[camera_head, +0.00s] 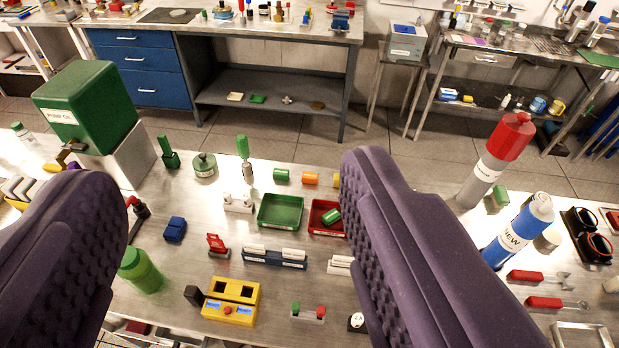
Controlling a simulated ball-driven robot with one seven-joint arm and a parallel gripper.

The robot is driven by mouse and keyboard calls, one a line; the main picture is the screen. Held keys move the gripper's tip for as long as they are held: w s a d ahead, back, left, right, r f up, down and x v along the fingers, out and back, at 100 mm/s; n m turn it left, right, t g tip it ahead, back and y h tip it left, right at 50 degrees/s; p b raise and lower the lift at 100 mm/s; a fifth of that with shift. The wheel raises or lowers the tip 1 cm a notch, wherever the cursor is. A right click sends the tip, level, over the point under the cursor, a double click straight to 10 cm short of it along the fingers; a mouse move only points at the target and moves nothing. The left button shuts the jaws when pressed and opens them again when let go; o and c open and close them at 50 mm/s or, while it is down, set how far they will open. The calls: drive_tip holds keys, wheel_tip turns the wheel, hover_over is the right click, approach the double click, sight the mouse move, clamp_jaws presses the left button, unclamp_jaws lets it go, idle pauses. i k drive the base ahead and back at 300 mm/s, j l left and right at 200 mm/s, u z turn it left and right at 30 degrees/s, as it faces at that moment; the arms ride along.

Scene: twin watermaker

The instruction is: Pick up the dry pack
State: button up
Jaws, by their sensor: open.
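My gripper (235,190) is open, with its two purple padded fingers wide apart over the steel bench (190,265). No object shows between the pads at their level. I cannot tell for certain which thing is the dry pack; no readable label names it. Small candidates on the bench between the fingers are a dark blue block (175,228), a blue rack with white pieces (274,256) and a white two-part piece (238,203). The right finger hides part of the bench and part of the red tray (318,229).
A green tray (280,211), yellow device (232,300) and green bottle (140,270) stand on the bench. A green pump-oil box (85,105) stands back left. A red-capped cylinder (490,170) and blue bottle (515,233) stand right. Tiled floor separates the far benches.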

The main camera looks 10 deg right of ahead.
sight(308, 177)
drive_tip(key=i+j+z, duration=0.15)
drive_tip(key=i+z, duration=0.2)
drive_tip(key=i+j+z, duration=0.7)
